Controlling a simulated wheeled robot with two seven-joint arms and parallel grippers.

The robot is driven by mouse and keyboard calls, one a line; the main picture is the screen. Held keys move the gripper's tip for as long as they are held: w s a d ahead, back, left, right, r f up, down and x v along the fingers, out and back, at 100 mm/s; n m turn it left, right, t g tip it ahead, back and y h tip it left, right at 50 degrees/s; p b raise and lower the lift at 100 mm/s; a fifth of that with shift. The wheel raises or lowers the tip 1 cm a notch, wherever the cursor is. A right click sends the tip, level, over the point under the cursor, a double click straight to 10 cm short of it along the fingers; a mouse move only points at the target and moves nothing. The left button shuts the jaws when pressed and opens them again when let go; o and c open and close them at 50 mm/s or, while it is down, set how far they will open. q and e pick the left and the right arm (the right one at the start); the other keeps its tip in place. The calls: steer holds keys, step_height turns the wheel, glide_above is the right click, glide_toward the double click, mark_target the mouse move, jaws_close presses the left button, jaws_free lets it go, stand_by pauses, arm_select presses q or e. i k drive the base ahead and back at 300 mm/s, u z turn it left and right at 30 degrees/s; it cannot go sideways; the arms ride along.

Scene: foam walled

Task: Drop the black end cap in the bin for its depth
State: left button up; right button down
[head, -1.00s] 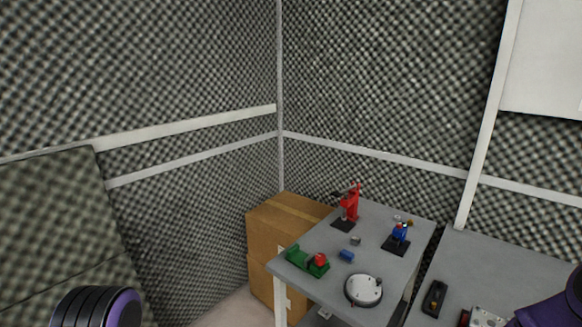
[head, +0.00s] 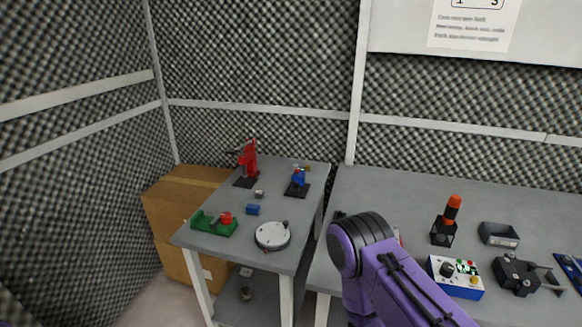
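I cannot pick out a black end cap in the head view. A small dark open-topped tray (head: 499,235) sits on the right bench; I cannot tell whether it is one of the bins, nor see what is in it. A purple and black link of my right arm rises in the lower middle and hides part of that bench. Neither of my grippers is in view.
The left table (head: 213,243) holds a red press (head: 249,160), a blue device (head: 298,180), a green fixture (head: 210,224) and a white round plate (head: 272,235). The right bench (head: 390,190) holds an orange-topped tool (head: 451,215), a blue-white control box (head: 457,277) and a black clamp (head: 517,273). Cardboard boxes (head: 170,205) stand left.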

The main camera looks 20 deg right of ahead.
mark_target(293, 188)
steer(key=z, duration=0.7)
steer(key=i, duration=0.3)
steer(key=z, duration=0.15)
